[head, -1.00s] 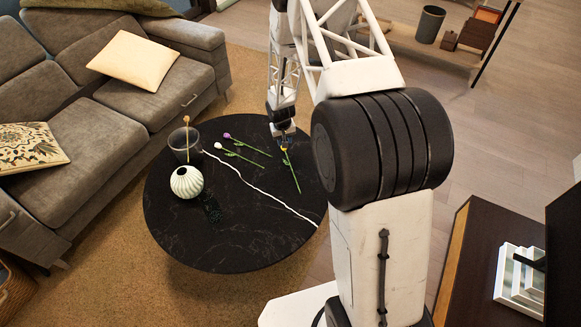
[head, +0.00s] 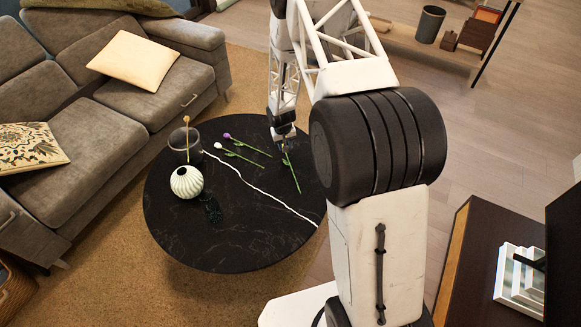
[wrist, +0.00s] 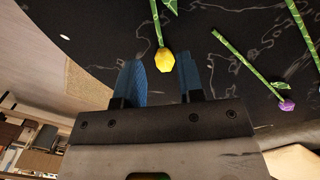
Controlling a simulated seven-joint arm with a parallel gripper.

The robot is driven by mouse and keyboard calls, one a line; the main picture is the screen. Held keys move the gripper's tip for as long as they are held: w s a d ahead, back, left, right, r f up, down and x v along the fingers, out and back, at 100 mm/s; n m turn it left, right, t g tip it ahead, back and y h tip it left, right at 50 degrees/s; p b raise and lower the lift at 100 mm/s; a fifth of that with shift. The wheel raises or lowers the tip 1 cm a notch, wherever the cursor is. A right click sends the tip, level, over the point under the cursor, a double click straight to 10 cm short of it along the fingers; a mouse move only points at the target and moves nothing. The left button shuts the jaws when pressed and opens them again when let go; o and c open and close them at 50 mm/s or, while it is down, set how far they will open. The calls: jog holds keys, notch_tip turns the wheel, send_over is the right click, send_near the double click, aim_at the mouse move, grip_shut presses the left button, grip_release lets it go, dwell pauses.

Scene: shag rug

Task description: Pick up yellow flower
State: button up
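The yellow flower lies on the black round table, its green stem (head: 293,175) pointing toward the front in the head view. In the wrist view its yellow head (wrist: 164,60) shows in the gap between my two blue fingers, near their tips, with the stem running away from me. My gripper (wrist: 161,72) is open, with nothing held between the fingers. In the head view my gripper (head: 283,136) is low at the table's right back edge, right by the flower's head. I cannot tell its exact height above the table.
A purple flower (head: 227,136) and a white flower (head: 218,146) lie to the left on the table (head: 240,240). A dark glass bowl (head: 179,140) and a white ribbed vase (head: 186,182) stand further left. The front of the table is clear.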

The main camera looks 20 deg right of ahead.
jog(key=shift+d+f, duration=0.15)
jog(key=shift+f, duration=2.45)
grip_shut()
